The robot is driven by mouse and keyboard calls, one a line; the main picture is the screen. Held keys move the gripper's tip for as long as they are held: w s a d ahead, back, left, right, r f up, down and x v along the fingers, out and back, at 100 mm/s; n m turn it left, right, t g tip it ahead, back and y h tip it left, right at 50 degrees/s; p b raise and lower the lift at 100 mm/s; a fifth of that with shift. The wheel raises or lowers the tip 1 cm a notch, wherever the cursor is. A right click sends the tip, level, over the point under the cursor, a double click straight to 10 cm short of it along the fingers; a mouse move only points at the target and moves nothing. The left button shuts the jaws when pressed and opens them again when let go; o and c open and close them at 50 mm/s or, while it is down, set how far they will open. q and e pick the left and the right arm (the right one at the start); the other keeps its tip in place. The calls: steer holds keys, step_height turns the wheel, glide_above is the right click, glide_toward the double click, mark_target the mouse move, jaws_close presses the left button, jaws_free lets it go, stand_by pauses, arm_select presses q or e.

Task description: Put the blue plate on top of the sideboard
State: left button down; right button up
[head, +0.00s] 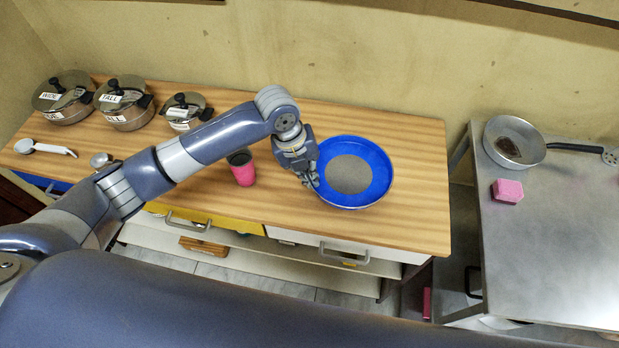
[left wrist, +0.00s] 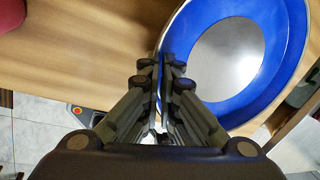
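The blue plate (head: 382,172), with a grey centre, is over the right part of the wooden-topped sideboard (head: 420,185). I cannot tell whether it touches the top or hangs just above it. My left gripper (head: 313,182) is at the plate's left rim. In the left wrist view the fingers (left wrist: 164,72) are close together with the blue rim of the plate (left wrist: 200,20) between their tips, so they look shut on it. The fingertips hide part of the rim. My right gripper is not in view.
A pink cup (head: 243,172) stands left of the plate. Several lidded pots (head: 124,110) and a white ladle (head: 45,149) are at the sideboard's left. A metal table (head: 560,230) at right holds a pan (head: 530,140) and a pink sponge (head: 507,191). The sideboard's back right is clear.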

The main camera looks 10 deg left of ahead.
arm_select(q)
steer(key=shift+a+p+x, duration=0.2)
steer(key=shift+p+x, duration=0.05)
steer(key=shift+x, duration=0.6)
steer(key=shift+a+p+x, duration=0.2)
steer(key=shift+x, duration=0.65)
steer(key=shift+f, duration=0.2)
steer(key=c, duration=1.8)
jaws_free()
steer(key=shift+s, duration=0.1)
steer(key=b+v, duration=0.1)
steer(key=v, duration=1.1)
steer(key=shift+r, duration=0.1)
